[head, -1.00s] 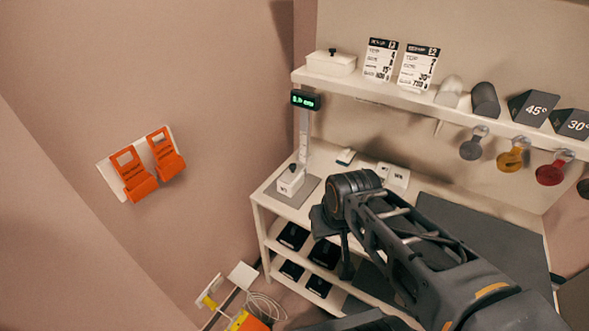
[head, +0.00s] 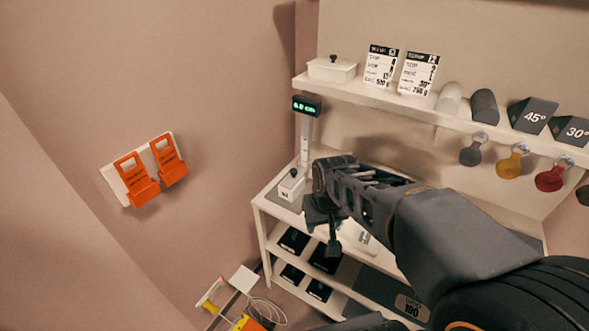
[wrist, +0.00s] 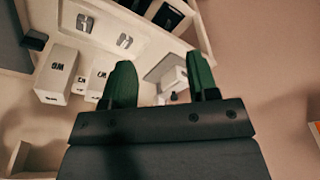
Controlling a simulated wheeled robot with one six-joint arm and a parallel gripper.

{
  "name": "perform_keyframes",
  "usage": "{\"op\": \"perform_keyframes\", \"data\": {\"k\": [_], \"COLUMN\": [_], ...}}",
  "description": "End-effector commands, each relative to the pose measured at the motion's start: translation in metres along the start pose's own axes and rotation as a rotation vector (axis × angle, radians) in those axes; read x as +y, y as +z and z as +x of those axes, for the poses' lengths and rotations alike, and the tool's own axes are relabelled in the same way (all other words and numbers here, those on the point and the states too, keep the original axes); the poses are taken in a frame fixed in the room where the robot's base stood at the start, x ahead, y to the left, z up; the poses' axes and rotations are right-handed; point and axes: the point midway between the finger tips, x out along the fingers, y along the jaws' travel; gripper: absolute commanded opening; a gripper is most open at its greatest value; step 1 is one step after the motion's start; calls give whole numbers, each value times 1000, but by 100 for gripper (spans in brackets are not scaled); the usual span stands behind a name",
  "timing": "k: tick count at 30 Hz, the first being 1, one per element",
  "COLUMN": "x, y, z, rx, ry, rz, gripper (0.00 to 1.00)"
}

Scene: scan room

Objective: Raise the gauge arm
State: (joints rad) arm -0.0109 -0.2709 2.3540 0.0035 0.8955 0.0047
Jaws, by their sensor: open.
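The height gauge stands at the left end of the white bench: a pale post (head: 305,140) with a green-lit display (head: 306,105) on top and a grey base plate (head: 284,201). A white block with a black knob (head: 291,186), seemingly the gauge arm, sits low beside the post at the plate. In the wrist view the white block (wrist: 172,80) shows between and beyond the green fingertips. My gripper (head: 325,235) is open and empty, to the right of the block in the head view and apart from it. My arm hides part of the bench top.
A shelf (head: 420,107) above carries a lidded white box (head: 332,69), two cards and several weights or blocks. Colored tags (head: 512,160) hang below it. Lower bench shelves hold dark items (head: 294,240). Orange holders (head: 137,180) hang on the left wall.

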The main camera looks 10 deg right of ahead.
Motion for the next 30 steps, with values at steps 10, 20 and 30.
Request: {"op": "perform_keyframes", "data": {"k": [10,20,30], "x": [3,4,5], "y": [-148,-247,-271], "z": [34,37,45], "rx": [13,163,227], "ry": [2,4,5], "rz": [5,4,3], "gripper": [54,54,54]}}
